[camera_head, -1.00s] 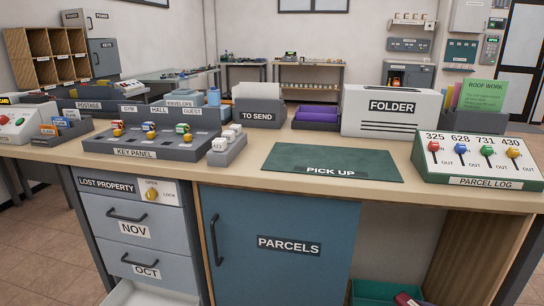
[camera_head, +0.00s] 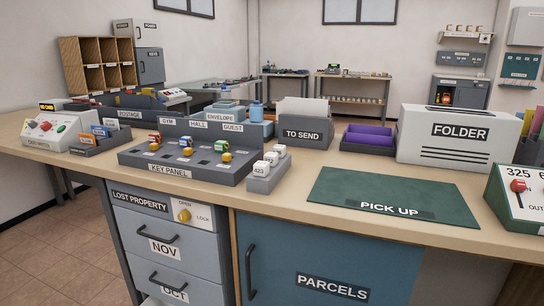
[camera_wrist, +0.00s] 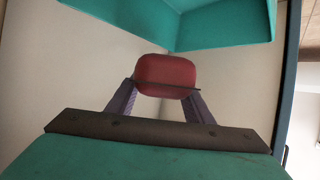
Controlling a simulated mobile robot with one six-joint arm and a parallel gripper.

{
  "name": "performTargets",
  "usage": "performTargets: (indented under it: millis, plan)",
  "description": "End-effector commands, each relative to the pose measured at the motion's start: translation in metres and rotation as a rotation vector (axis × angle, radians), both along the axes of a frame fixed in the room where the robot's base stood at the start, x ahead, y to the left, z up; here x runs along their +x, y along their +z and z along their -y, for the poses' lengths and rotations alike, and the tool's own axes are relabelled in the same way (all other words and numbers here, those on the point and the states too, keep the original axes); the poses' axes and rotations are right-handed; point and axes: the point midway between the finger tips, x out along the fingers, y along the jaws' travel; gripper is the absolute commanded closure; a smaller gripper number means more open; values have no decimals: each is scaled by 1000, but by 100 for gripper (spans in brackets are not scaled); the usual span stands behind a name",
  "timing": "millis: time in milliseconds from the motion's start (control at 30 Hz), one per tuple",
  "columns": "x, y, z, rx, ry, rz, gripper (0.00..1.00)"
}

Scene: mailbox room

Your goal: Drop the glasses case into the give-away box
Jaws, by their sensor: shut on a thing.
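A dark red glasses case (camera_wrist: 165,70) is between the fingertips of my gripper (camera_wrist: 163,91) in the wrist view. The gripper is shut on it, and its two purple-grey fingers reach up to the case. A teal box (camera_wrist: 225,28), taken to be the give-away box, shows at the top of the wrist view, beyond the case. Its full opening is not visible. I cannot tell whether the case is over it. Neither gripper, case nor box shows in the head view now.
Below are the lost property drawers (camera_head: 165,245) and the blue parcels door (camera_head: 325,262). Floor (camera_head: 60,250) is clear at left.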

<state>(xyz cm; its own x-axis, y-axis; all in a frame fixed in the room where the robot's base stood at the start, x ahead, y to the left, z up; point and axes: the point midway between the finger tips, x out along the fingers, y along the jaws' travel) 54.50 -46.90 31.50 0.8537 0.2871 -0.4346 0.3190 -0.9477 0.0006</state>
Motion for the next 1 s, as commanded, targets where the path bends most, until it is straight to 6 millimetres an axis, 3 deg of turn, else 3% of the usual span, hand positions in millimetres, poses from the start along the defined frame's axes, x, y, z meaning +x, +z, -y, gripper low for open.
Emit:
performTargets:
  millis: [333, 1000]
  plan:
    - [1, -7, -1, 0, 1, 0, 77]
    - [1, -40, -2, -1, 3, 0, 77]
